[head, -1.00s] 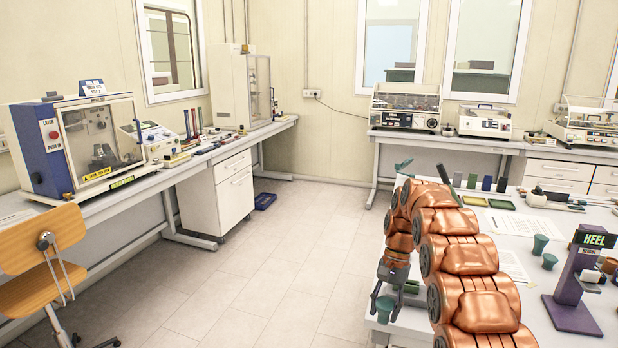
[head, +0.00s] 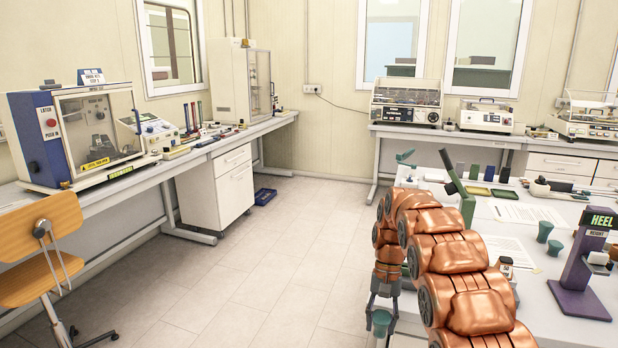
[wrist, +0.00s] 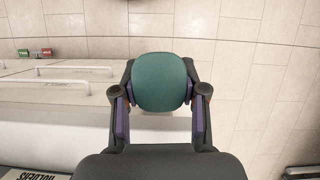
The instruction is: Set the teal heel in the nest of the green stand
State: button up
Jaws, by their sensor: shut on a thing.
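The teal heel (head: 380,323) hangs low in my gripper (head: 381,304), off the near left side of the right-hand table. In the wrist view the heel (wrist: 160,82) fills the space between the two fingers (wrist: 160,100), which are shut on its sides. A green stand (head: 467,207) with a slanted upper part rises on the table behind my copper arm. The arm covers its lower part, and I cannot make out its nest. The heel is well apart from the stand.
A purple heel-height gauge (head: 575,270) stands at the table's right. Two teal pieces, one taller (head: 545,231) and one short (head: 554,248), stand beside it. Papers (head: 515,212) and coloured blocks lie farther back. Open floor (head: 270,270) lies left of the table.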

aim_at(384, 330)
jog(key=shift+s+d+f+n+h, duration=0.1)
jog(key=shift+s+f+n+h, duration=0.2)
jog(key=shift+s+f+n, duration=0.4)
jog(key=shift+s+d+f+n+h, duration=0.1)
jog(key=shift+s+f+n+h, duration=0.3)
jog(key=shift+s+n, duration=0.45)
